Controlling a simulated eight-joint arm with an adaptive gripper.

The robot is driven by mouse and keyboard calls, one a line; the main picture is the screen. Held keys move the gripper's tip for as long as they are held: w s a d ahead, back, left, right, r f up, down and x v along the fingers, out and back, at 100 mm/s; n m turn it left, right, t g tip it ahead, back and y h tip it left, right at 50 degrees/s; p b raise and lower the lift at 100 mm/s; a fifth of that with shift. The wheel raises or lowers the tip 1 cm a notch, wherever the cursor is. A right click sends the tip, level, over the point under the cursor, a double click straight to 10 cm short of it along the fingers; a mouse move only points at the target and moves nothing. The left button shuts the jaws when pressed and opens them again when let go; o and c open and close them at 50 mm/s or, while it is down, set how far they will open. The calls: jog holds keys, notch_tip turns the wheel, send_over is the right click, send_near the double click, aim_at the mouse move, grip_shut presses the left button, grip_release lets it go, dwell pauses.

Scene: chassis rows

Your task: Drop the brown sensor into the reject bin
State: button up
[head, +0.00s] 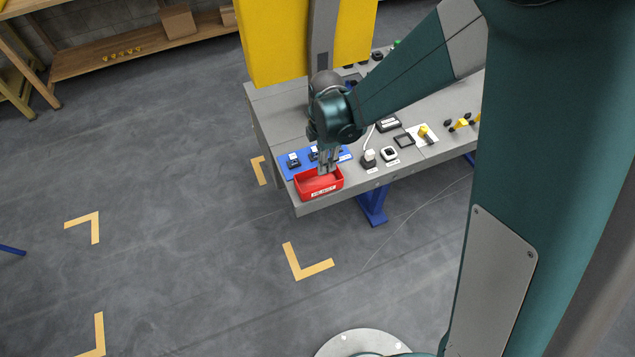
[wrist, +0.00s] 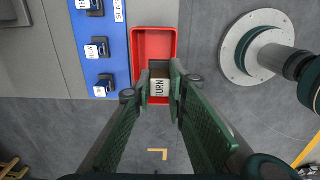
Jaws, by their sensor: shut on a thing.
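The red bin (head: 305,190) sits at the front left corner of the grey bench, with a white label on its front wall. My gripper (head: 328,166) points down over the bin. In the wrist view the fingers (wrist: 161,78) are shut on a small brown sensor (wrist: 159,72), above the bin (wrist: 153,42). A white label reading "TURN" shows between the fingers. The upper part of the bin floor looks empty; the fingers and sensor hide the rest.
A blue mat (wrist: 117,62) with several dark labelled sensors (wrist: 105,85) lies beside the bin. The floor in front of the bench is clear, with yellow corner marks.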

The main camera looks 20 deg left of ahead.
jog(key=shift+s+f, duration=0.1)
dwell(0.4)
jog(key=shift+f+b, duration=1.5)
jog(key=shift+f, duration=1.4)
jog(key=o, duration=1)
jog(key=shift+r, duration=0.1)
jog(key=shift+r, duration=5.9)
